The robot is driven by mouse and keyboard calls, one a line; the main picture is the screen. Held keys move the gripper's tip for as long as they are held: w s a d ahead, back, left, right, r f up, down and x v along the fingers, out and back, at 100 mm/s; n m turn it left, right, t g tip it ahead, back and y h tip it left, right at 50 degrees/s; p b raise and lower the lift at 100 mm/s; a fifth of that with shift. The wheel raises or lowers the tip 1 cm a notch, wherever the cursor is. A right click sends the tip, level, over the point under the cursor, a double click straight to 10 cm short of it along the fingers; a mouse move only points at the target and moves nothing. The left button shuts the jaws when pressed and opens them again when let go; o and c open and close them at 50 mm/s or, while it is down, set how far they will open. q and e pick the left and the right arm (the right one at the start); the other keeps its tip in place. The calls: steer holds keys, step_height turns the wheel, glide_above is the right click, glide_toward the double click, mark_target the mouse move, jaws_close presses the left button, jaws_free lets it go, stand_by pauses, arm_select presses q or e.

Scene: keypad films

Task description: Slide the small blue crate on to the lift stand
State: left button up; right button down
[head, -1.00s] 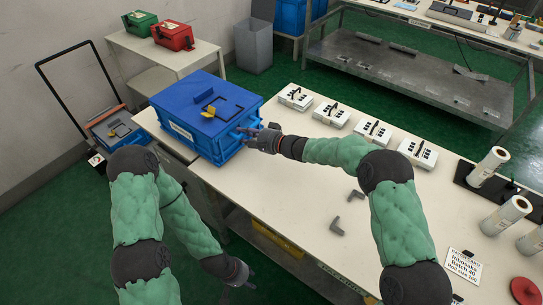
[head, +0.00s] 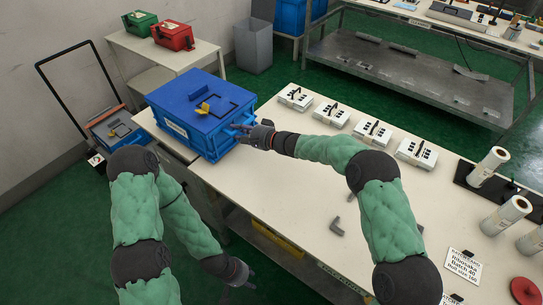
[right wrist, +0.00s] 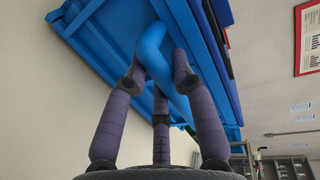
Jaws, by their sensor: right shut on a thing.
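The small blue crate (head: 190,128) has a blue lid with a yellow piece and a dark outline on top. It sits at the table's far left corner, its left part over a pale-topped stand (head: 146,121) beside the table, which looks like the lift stand. Most of that top is hidden under the crate. My right gripper (head: 240,134) is shut on the crate's near-side handle. In the right wrist view its fingers close around the blue handle (right wrist: 152,50). My left gripper (head: 247,279) hangs low by the table's front, away from the crate; its fingers are too small to judge.
Several white boxes (head: 332,115) stand along the table's (head: 290,180) back edge. Grey brackets (head: 337,227) and white rolls (head: 490,165) lie or stand further right. A trolley (head: 112,130) stands left; green and red boxes (head: 173,35) sit on a back table.

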mark_target(228, 126)
steer(key=shift+a+f, duration=0.1)
steer(key=shift+a, duration=0.05)
steer(key=shift+w+a, duration=0.7)
steer(key=shift+a, duration=0.3)
steer(key=shift+w+a, duration=0.7)
steer(key=shift+a, duration=0.35)
steer(key=shift+w+a, duration=0.35)
steer(key=shift+a, duration=0.15)
steer(key=shift+w+a, duration=0.55)
steer(key=shift+a, duration=0.2)
steer(key=shift+w+a, duration=0.55)
steer(key=shift+a, duration=0.2)
steer(key=shift+r+x, duration=0.1)
steer(key=shift+x, duration=0.5)
steer(key=shift+r+x, duration=0.15)
steer(key=shift+x, duration=0.5)
steer(key=shift+w+r, duration=0.15)
steer(key=shift+r, duration=0.05)
